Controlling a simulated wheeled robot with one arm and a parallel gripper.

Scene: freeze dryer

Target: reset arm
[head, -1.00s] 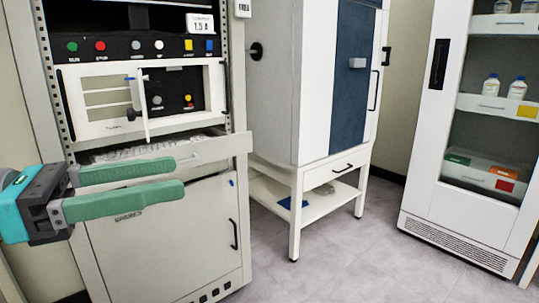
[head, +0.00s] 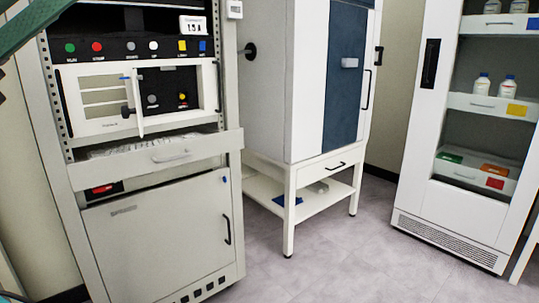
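The grey rack cabinet (head: 160,240) stands in front of me at the left. Its white panel door (head: 138,100) stands open, swung outward, with a dark knob on it. Below it, a drawer (head: 205,150) is pulled out and holds pale, clear items. Nothing touches the drawer or the panel door in this view.
A white cabinet with a blue front panel (head: 346,80) stands on a white stand (head: 291,215) in the middle. A glass-door cabinet (head: 460,225) with bottles and small boxes is at the right. The grey floor (head: 350,260) between them is clear.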

